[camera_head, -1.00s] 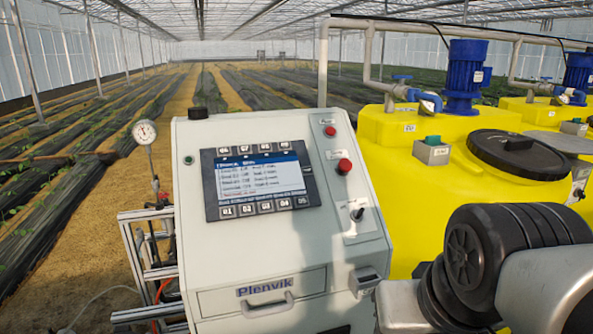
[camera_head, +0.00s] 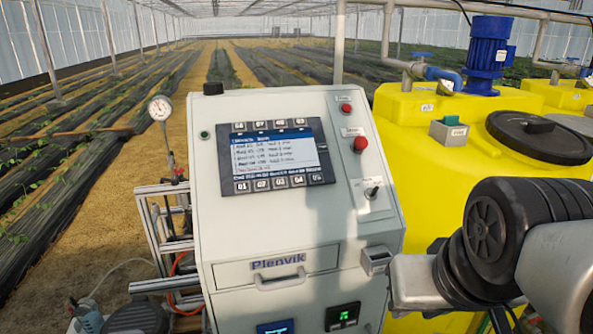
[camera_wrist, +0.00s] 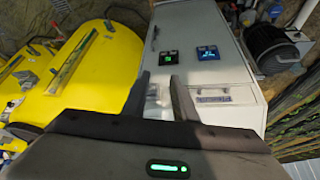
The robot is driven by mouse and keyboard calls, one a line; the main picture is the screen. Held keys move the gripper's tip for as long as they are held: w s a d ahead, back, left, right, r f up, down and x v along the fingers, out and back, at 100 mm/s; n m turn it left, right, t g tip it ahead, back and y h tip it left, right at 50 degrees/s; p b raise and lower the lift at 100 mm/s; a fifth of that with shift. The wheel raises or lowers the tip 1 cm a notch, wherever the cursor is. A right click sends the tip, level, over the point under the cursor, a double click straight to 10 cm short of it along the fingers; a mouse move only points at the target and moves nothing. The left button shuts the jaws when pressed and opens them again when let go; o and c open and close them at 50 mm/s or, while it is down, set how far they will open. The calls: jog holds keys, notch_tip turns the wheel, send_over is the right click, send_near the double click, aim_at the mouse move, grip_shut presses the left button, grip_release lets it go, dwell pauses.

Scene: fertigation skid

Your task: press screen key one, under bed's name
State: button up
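The control screen (camera_head: 275,153) is on the sloped top of a white console. It is lit, with a dark blue title bar and several lines of text too small to read surely. A row of keys runs above it and another below it; the leftmost lower key (camera_head: 241,186) looks marked with a 1. The screen and keys are not discernible in the wrist view. My gripper (camera_wrist: 159,82) shows in the wrist view with its two dark fingers apart and nothing between them, over the white cabinet.
Red buttons (camera_head: 360,144) and a switch (camera_head: 372,191) sit right of the screen. A drawer handle (camera_head: 281,281) and small lit displays (camera_head: 342,316) are below. Yellow tanks (camera_head: 425,140) stand at right, and a gauge (camera_head: 160,108) on a pipe at left.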

dwell(0.3)
grip_shut()
dwell(1.6)
